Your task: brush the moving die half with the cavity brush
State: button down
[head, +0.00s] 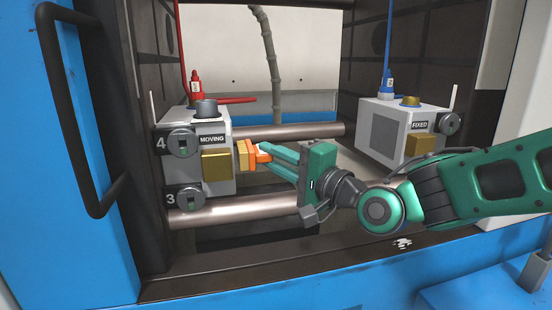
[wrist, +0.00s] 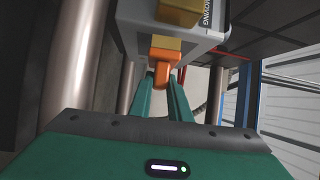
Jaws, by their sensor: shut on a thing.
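The moving die half (head: 192,135) is a grey block labelled MOVING at the left, with a gold block on its near side. It shows at the top of the wrist view (wrist: 205,50). The cavity brush (head: 262,152) has an orange handle and a tan bristle block. My gripper (head: 268,158) is shut on the orange handle. The brush's tan end is at the right face of the moving half; contact cannot be told for sure. In the wrist view the brush (wrist: 161,75) points up toward that face from between my fingers (wrist: 162,90).
The fixed die half (head: 385,130), labelled FIXED, stands at the right. Shiny tie bars (head: 240,208) run across below and behind the halves. Red and blue hoses rise from the halves. A blue door with a black handle (head: 75,110) is at the left.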

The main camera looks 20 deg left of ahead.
jog(key=shift+s+a, duration=0.3)
jog(key=shift+a, duration=0.15)
dwell(0.3)
